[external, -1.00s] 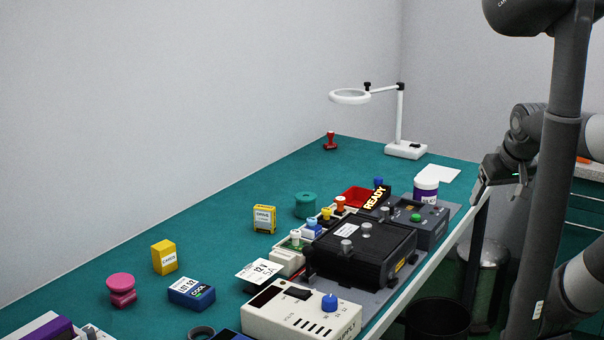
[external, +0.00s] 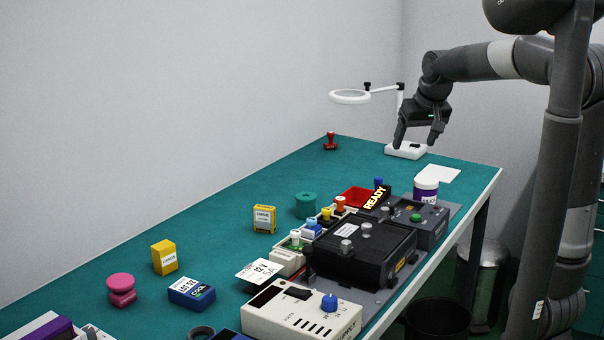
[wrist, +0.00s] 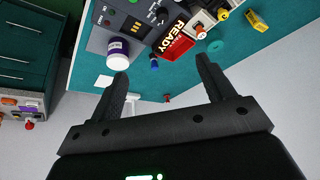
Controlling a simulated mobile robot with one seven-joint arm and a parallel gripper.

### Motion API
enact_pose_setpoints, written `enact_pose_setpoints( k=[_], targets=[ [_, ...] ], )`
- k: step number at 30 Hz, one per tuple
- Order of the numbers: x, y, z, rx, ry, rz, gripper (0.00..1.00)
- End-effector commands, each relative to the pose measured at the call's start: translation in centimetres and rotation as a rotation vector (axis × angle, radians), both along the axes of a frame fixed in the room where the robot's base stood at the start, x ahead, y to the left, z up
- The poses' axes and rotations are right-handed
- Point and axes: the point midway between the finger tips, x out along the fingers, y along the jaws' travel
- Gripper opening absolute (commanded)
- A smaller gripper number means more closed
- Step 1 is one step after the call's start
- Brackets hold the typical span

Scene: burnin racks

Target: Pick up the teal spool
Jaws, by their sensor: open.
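The teal spool (external: 305,205) stands on the green bench top, left of the red tray and behind the row of small connectors. It also shows small in the wrist view (wrist: 215,46), beyond my right finger. My gripper (external: 418,141) is open and empty, in the air near the lamp's base at the far end of the bench, well away from the spool. In the wrist view its two fingers (wrist: 165,75) are spread wide with nothing between them.
The black READY unit (external: 366,250) and a white jar with a purple label (external: 426,188) stand right of the spool. A yellow box (external: 264,218) stands to its left. A ring lamp (external: 404,150) and a red stamp (external: 330,141) stand at the back. Bench behind the spool is clear.

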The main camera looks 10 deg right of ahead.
Motion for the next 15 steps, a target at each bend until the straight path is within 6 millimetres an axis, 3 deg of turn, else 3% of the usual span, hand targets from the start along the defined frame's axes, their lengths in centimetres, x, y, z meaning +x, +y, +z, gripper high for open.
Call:
enact_pose_setpoints(
  k=[6,15],
  targets=[
    [7.2,4.5,-2.5,-0.005,0.018,0.034,0.75],
    [15.5,11.5,-8.2,-0.015,0.035,0.082,0.75]
  ],
)
